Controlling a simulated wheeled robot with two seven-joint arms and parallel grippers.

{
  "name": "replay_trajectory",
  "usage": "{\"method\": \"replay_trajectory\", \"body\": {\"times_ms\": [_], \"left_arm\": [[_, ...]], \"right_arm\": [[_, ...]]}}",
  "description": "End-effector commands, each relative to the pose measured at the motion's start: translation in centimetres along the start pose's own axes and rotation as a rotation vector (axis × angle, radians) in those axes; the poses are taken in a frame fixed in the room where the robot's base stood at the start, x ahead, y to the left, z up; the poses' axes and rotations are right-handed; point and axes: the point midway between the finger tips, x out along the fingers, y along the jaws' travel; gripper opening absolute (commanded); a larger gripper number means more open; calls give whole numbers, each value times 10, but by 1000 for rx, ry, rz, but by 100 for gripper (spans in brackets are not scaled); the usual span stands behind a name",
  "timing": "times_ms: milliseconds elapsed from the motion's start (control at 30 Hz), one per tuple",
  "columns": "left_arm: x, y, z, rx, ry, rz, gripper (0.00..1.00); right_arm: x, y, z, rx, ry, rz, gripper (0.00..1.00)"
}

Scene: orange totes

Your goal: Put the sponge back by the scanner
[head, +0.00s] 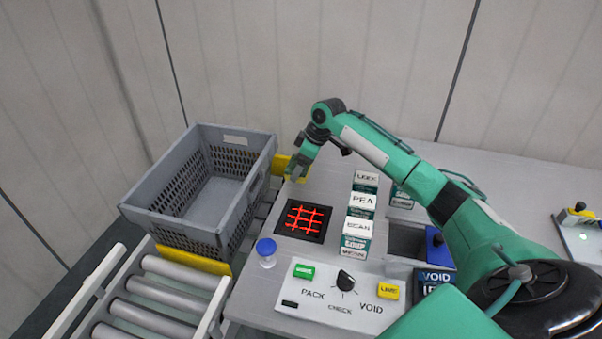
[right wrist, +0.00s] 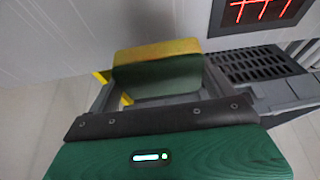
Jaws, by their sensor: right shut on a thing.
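The sponge (right wrist: 158,72), yellow on one side and dark green on the other, is held in my right gripper in the right wrist view. My right gripper (head: 297,171) is shut on it, above the far left part of the counter, between the grey crate and the row of boxes. A yellow patch (head: 281,164) shows behind its fingers in the head view; I cannot tell if it is the sponge. The scanner (head: 305,221), a black square with glowing red lines, is flush in the counter, nearer than the gripper. It also shows in the right wrist view (right wrist: 263,10). My left gripper is out of view.
The grey crate (head: 228,210) stands on rollers (head: 165,287) left of the counter. A blue-capped jar (head: 267,254) stands near the scanner. Several labelled boxes (head: 361,203) line its right side. A control panel (head: 340,295) with a knob is in front. The counter beyond the scanner looks clear.

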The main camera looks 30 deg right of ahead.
Motion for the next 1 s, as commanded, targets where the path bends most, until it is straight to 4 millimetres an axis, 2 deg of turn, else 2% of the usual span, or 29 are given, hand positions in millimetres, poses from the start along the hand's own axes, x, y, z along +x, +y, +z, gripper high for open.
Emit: {"method": "replay_trajectory", "body": {"times_ms": [300,667,700,733,1000], "left_arm": [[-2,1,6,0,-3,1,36],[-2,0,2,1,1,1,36],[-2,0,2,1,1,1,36],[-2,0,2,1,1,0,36],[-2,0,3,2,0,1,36]], "right_arm": [[37,-1,16,0,-2,-2,67],[41,-1,17,0,-1,-1,67],[40,0,17,0,-1,-1,93],[40,0,17,0,-1,-1,99],[39,0,16,-1,0,0,100]]}}
